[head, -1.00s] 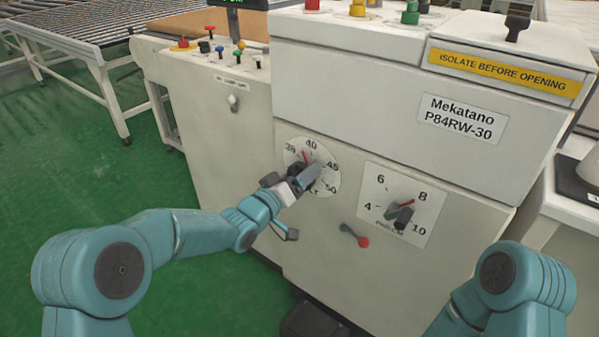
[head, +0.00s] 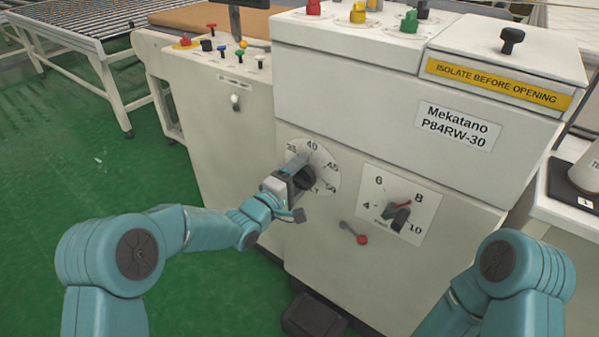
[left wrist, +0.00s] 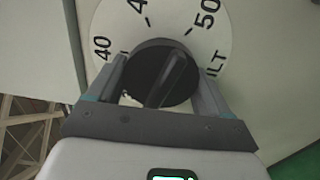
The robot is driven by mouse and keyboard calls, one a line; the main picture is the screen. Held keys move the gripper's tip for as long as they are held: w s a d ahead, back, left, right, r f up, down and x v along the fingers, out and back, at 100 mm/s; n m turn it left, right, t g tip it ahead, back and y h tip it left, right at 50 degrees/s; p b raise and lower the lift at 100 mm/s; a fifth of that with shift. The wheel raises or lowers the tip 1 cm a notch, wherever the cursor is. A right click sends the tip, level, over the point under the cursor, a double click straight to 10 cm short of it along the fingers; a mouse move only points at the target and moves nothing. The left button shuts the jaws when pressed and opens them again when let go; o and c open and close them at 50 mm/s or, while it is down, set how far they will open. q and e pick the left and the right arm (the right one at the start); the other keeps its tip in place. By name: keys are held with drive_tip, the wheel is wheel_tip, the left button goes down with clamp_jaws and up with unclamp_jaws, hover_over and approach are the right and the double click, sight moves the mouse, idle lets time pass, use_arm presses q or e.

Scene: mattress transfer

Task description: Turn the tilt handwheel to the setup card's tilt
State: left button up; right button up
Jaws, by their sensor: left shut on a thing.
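The tilt handwheel (head: 311,178) is a dark round knob in the middle of a white dial (head: 325,160) marked from the thirties to 50, on the machine's front. In the left wrist view the dark handwheel (left wrist: 166,78), with a raised grip bar, sits between the fingers. My left gripper (head: 302,172) is shut on the handwheel, one finger on each side. The gripper hides part of the dial and its pointer, so I cannot read the setting. The setup card is not seen legibly. My right gripper is out of view; only my right arm shows.
A second dial (head: 378,183), marked 4 to 10, has a black knob and red pointer just right. A red-ended lever (head: 361,239) sticks out below between the dials. A dark pedal-like box (head: 313,318) stands on the green floor. Colored buttons top the machine.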

use_arm(q)
drive_tip(key=n+p, duration=0.1)
drive_tip(key=n, duration=0.3)
drive_tip(key=shift+f, duration=0.1)
drive_tip(key=shift+d+f+n+p, duration=0.1)
drive_tip(key=shift+n+p, duration=0.5)
drive_tip(key=shift+n, duration=1.4)
drive_tip(key=o, duration=1)
drive_tip(key=shift+c, duration=0.2)
drive_tip(key=shift+s, duration=0.1)
drive_tip(key=p+v, duration=0.1)
drive_tip(key=v, duration=1.5)
drive_tip(key=shift+s, duration=0.1)
